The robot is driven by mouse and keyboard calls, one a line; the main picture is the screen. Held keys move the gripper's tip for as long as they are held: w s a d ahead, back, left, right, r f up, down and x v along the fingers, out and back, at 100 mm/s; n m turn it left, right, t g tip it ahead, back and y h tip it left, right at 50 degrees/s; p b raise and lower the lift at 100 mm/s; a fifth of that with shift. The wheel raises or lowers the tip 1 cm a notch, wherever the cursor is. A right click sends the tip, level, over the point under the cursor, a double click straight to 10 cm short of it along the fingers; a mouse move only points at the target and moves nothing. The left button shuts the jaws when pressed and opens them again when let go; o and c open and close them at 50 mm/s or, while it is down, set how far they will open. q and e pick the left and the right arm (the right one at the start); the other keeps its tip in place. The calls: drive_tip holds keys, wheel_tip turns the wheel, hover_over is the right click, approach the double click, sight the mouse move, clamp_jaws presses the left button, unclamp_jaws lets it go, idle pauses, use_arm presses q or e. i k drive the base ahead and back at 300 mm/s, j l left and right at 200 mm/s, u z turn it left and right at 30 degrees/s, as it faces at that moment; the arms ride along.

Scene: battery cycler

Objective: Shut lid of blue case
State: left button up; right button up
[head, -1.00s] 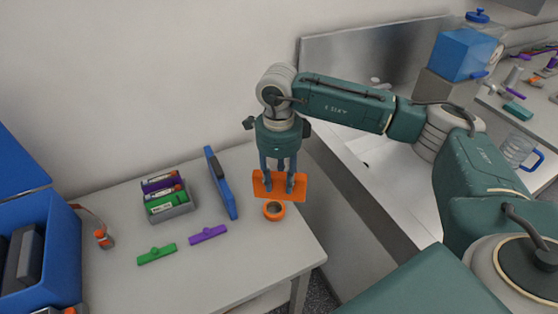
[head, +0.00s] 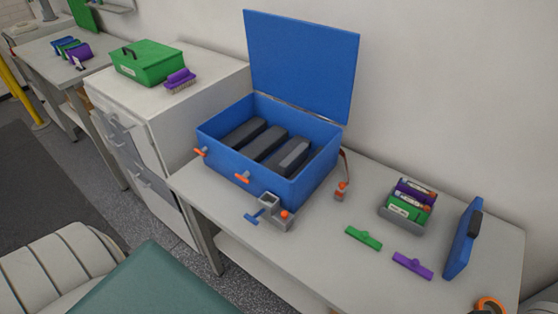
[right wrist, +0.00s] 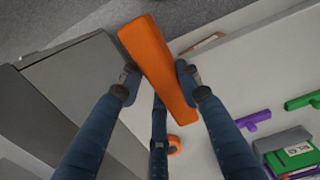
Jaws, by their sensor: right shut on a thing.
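The blue case (head: 262,172) stands on the light table with its lid (head: 300,65) raised upright at the back. Three dark grey blocks lie inside it. Orange latches (head: 242,178) show on its front. My right gripper (right wrist: 157,84) is shut on an orange flat block (right wrist: 158,62) in the right wrist view. It is outside the head view now. My left gripper is not in view.
A grey bracket (head: 276,214) stands before the case. A green clip (head: 363,238), a purple clip (head: 412,265), a grey holder (head: 402,212) and an upright blue panel (head: 462,240) are to the right. An orange ring (right wrist: 174,143) lies on the table.

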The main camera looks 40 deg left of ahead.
sight(269, 147)
drive_tip(key=j, duration=0.85)
drive_tip(key=k+j, duration=0.15)
drive_tip(key=j, duration=1.6)
drive_tip(key=k, duration=0.05)
